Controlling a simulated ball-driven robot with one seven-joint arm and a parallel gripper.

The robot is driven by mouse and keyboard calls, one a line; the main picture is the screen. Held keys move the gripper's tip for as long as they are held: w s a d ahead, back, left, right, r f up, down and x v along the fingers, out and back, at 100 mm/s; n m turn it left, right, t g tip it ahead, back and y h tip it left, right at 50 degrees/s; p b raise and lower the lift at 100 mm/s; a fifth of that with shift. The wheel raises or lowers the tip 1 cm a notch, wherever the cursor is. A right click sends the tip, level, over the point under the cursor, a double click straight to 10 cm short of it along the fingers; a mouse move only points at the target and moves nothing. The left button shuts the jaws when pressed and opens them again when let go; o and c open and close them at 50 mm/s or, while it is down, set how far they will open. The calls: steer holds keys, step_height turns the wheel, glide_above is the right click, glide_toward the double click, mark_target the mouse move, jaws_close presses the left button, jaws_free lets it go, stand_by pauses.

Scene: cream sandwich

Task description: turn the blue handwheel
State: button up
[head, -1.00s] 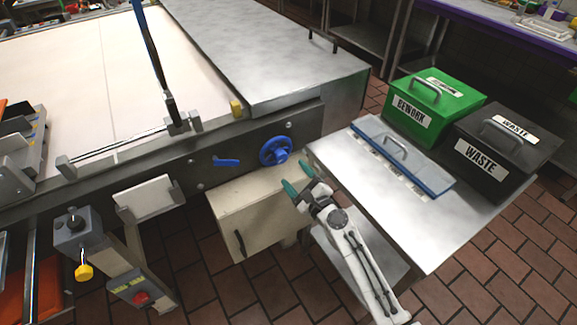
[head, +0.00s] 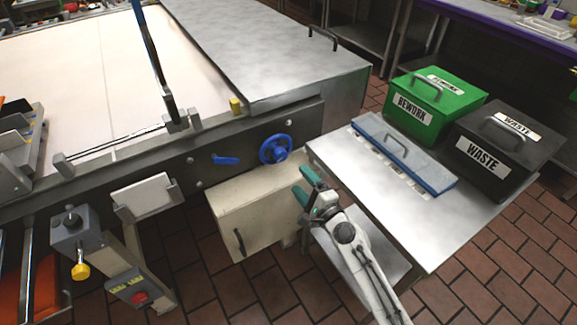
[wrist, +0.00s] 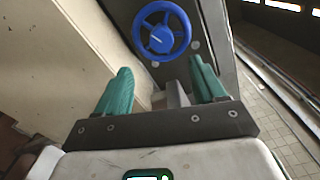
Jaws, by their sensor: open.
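The blue handwheel (head: 275,149) is mounted on the dark side rail of the conveyor in the head view. In the wrist view the handwheel (wrist: 161,31) shows ahead, between and beyond the fingertips, with its rim, spokes and hub visible. My gripper (head: 305,184) has green fingers and is below and to the right of the wheel in the head view. In the wrist view my gripper (wrist: 160,78) is open and empty, apart from the wheel.
A blue lever (head: 226,160) sits left of the wheel on the rail. A cream cabinet (head: 245,208) is below. A steel table (head: 440,222) at the right carries a blue-framed lid (head: 437,182), a green REWORK bin (head: 440,108) and a black WASTE bin (head: 508,150).

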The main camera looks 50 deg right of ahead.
mark_target(282, 157)
steer(key=w+d+n, duration=0.1)
steer(key=w+n, duration=0.2)
steer(key=n, duration=0.7)
steer(key=w+d+n+b, duration=0.1)
steer(key=w+n, duration=0.2)
steer(key=n, duration=0.6)
steer(key=w+n+b, duration=0.1)
steer(key=w+n, duration=0.2)
steer(key=n, duration=0.7)
steer(key=shift+w+d+r+n, duration=0.1)
steer(key=shift+w+d+n, duration=0.2)
steer(key=shift+w+d, duration=0.1)
steer(key=c, duration=1.1)
